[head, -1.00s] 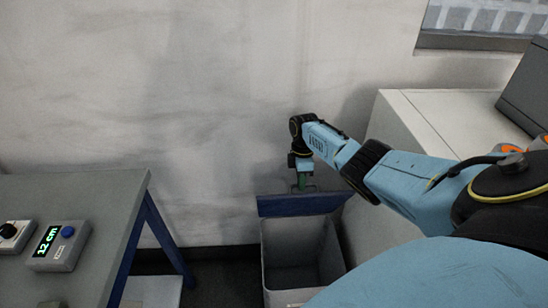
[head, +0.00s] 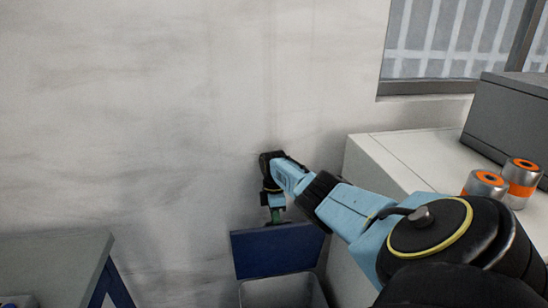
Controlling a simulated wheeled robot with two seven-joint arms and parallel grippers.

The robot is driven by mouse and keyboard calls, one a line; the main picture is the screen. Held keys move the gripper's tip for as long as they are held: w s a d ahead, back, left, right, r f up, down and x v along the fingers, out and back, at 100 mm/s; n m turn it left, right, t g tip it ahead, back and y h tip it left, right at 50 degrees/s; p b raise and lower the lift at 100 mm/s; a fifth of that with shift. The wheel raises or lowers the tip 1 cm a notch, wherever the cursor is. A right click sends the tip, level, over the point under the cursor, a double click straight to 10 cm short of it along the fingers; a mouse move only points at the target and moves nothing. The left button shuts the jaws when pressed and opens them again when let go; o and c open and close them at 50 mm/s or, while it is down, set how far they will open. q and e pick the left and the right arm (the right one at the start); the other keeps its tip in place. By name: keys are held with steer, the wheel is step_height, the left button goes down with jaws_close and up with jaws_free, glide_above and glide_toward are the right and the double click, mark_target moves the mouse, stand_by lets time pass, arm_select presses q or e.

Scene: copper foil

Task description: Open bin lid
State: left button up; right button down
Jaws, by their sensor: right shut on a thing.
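The bin (head: 283,293) is a grey open box at the bottom of the head view, cut off by the frame edge. Its blue lid (head: 277,251) stands raised at the back, tilted up toward the wall, so the bin's mouth shows. My right gripper (head: 277,215) is at the lid's top edge and shut on the lid's handle; its fingertips are small and partly hidden there. My left gripper is not in view.
A white cabinet (head: 400,160) stands right of the bin, with orange-and-silver cans (head: 485,184) and a grey box (head: 508,120) on top. A grey table (head: 55,262) with blue legs is at the left. A plain wall is behind.

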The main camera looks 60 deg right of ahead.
steer(key=c, duration=1.6)
jaws_free()
steer(key=shift+s+f, duration=0.2)
steer(key=shift+f, duration=0.35)
steer(key=shift+c, duration=0.2)
steer(key=shift+o, duration=0.8)
steer(key=shift+w+d+r, duration=0.1)
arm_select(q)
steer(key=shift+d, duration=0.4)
arm_select(e)
steer(key=shift+r, duration=0.1)
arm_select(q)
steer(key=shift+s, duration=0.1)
